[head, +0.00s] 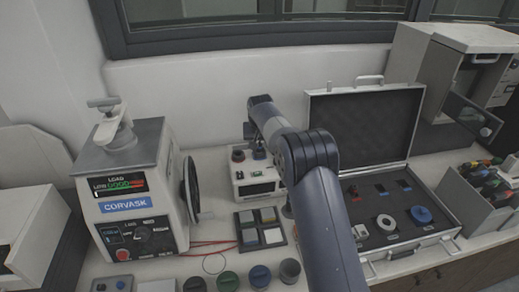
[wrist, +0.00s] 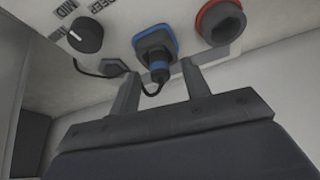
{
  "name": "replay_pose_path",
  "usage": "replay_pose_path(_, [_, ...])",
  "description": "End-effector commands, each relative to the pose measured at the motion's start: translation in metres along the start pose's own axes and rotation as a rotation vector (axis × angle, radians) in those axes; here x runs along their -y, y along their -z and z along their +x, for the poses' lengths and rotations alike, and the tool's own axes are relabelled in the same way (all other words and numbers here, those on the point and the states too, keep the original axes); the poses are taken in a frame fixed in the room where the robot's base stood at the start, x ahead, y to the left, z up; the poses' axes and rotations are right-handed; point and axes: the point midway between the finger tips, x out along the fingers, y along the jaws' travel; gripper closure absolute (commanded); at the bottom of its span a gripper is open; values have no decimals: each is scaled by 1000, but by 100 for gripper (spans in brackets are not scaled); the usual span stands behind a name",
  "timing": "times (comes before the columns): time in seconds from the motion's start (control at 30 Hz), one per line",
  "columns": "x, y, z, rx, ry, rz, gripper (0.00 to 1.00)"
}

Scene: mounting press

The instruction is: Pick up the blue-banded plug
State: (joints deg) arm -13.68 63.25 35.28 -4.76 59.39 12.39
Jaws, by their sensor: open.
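The blue-banded plug (wrist: 158,72) shows in the wrist view, dark with a blue band, at a blue-edged square socket (wrist: 150,40) on a pale panel. A thin black cord runs from near it to the left. My gripper (wrist: 160,69) is open, with one finger on each side of the plug. Gaps show between the plug and both fingers, and nothing is held. In the head view my arm reaches over the bench to a small white unit (head: 256,184); the fingertips and the plug are not clear there.
In the wrist view a red-ringed socket (wrist: 221,20) lies right of the plug, and a black knob (wrist: 86,36) left. In the head view the press (head: 130,190) stands left, an open case (head: 365,125) right, and a tray of squares (head: 261,248) in front.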

Motion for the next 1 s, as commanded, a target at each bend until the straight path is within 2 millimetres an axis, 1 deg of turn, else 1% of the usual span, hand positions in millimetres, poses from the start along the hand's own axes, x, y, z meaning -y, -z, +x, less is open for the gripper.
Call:
replay_pose_path(0.07, [0, 0, 0, 0, 0, 0, 55])
replay_pose_path(0.57, [0, 0, 0, 0, 0, 0, 96])
replay_pose_path(0.6, [0, 0, 0, 0, 0, 0, 98])
replay_pose_path(0.83, [0, 1, -2, -1, 0, 0, 98])
replay_pose_path(0.93, [0, 6, -11, -4, 1, 0, 98])
replay_pose_path(1.0, [0, 10, -22, -6, 1, 0, 98])
